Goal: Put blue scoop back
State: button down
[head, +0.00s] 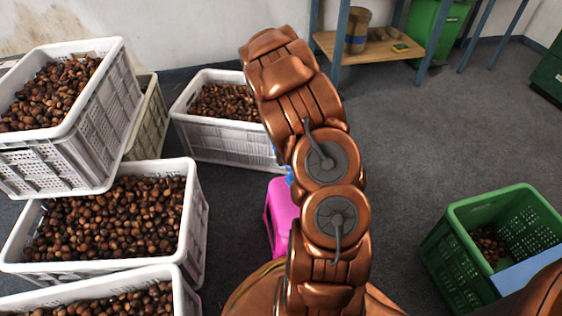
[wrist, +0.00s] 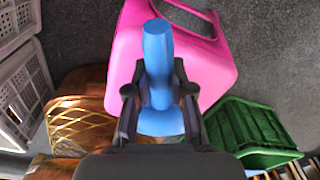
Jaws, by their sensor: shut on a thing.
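The blue scoop (wrist: 157,45) is held in my gripper (wrist: 159,92) in the wrist view. The two dark fingers close on it from both sides. Its rounded end points to the top of the picture and its wider part shows below the fingers. A pink stool-like piece (wrist: 210,60) lies behind the scoop in that view; I cannot tell whether they touch. In the head view the pink piece (head: 280,215) stands partly behind my copper arm. Only a small bit of blue (head: 289,176) shows there, and my gripper is hidden by the arm.
White crates of chestnuts stand at the left (head: 95,225) and behind the arm (head: 225,138). A green crate (head: 455,255) with some chestnuts is at the right; a green crate also shows in the wrist view (wrist: 250,125). A wooden shelf (head: 360,58) stands at the back.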

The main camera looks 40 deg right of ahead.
jog(key=shift+w+d+f, duration=0.1)
jog(key=shift+w+d, duration=0.1)
jog(key=shift+w, duration=0.3)
jog(key=shift+w+d+f, duration=0.1)
jog(key=shift+w+d, duration=0.1)
jog(key=shift+w, duration=0.3)
notch_tip(320, 180, down, 3)
jog(key=shift+f+b, duration=0.15)
jog(key=shift+b, duration=0.9)
jog(key=c, duration=1)
grip_release()
